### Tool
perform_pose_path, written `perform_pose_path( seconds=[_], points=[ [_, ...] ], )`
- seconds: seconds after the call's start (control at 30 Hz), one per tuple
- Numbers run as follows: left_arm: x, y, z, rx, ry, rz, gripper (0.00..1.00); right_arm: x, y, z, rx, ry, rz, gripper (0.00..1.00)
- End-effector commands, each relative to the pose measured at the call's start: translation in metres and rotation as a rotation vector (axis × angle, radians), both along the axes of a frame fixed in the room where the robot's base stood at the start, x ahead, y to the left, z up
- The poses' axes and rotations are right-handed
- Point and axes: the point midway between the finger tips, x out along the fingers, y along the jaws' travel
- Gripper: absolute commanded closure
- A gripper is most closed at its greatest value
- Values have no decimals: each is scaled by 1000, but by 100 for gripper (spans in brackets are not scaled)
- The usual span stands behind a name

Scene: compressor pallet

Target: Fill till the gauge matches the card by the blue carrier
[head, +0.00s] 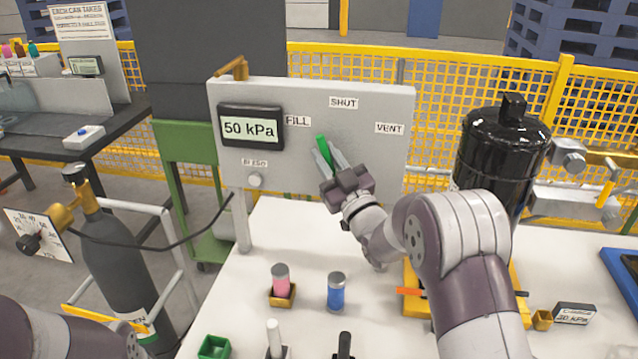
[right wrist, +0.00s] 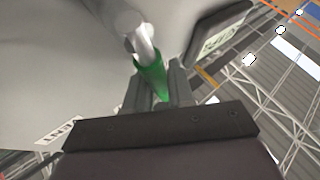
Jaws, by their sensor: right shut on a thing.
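The grey panel (head: 300,185) carries a gauge (head: 250,128) reading 50 kPa, with FILL (head: 298,121), SHUT (head: 343,103) and VENT (head: 389,128) labels. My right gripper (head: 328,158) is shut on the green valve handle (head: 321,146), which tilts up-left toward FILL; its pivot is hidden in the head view. The handle also shows between the fingers in the right wrist view (right wrist: 151,78). A small dark card (head: 575,314) stands by the blue carrier (head: 620,270); it seems to read 30 kPa, but its first digit is unclear. My left gripper is out of view.
A bleed knob (head: 255,181) sits below the gauge. A black tank (head: 500,150) is behind my right arm; a grey cylinder (head: 115,255) stands left.

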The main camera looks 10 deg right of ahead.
Motion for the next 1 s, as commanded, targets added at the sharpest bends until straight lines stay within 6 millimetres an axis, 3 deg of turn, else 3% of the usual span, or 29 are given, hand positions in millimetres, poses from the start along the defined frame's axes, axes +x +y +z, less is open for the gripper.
perform_pose_path(
  seconds=[0.03,0.1,0.4,1.0],
  points=[
    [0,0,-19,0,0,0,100,-1,-2,-10,32,-16,1,100],
    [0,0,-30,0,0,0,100,-3,-5,-8,79,-34,0,100],
    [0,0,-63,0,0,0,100,-7,-17,-2,229,-95,1,100],
    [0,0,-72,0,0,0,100,-9,-21,3,289,-118,-1,100]
  ],
)
